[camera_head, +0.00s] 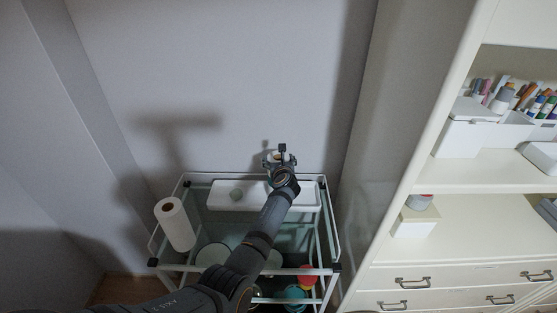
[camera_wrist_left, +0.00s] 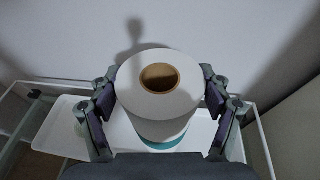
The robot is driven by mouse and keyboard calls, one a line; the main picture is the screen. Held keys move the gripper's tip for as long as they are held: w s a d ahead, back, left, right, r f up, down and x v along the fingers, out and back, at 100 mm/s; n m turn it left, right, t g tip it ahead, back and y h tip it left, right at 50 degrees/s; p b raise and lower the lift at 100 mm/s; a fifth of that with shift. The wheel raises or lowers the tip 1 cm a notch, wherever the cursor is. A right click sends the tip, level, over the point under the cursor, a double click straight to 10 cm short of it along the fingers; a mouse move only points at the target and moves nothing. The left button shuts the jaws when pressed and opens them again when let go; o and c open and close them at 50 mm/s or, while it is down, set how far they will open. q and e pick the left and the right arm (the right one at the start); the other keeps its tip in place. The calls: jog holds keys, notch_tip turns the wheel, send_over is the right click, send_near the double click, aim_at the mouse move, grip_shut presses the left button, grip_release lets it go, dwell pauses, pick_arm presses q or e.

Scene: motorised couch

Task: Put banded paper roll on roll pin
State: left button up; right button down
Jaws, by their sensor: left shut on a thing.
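My left gripper (camera_head: 280,160) is above the back edge of the glass cart. In the left wrist view my left gripper (camera_wrist_left: 158,98) is shut on the banded paper roll (camera_wrist_left: 157,112), one finger on each side. The roll is white with a brown core hole facing the camera and a teal band near its far end. In the head view the gripper and arm mostly hide it. A white tray (camera_head: 217,201) lies on the cart top; a small pale round shape on it is too unclear to name. I cannot clearly make out the roll pin. My right gripper is not in view.
A plain white paper roll (camera_head: 175,224) stands tilted-looking at the cart's left side. Plates, a red item (camera_head: 308,274) and a teal item (camera_head: 295,296) are on the lower level. A wall rises behind the cart; a cream cabinet (camera_head: 440,240) stands right.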

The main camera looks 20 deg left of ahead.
pick_arm(q)
jog(key=shift+f+b, duration=0.8)
jog(key=shift+f, duration=0.25)
jog(key=o, duration=1.7)
jog(key=shift+r, duration=0.15)
notch_tip(320, 180, up, 10)
jog(key=shift+f, duration=0.2)
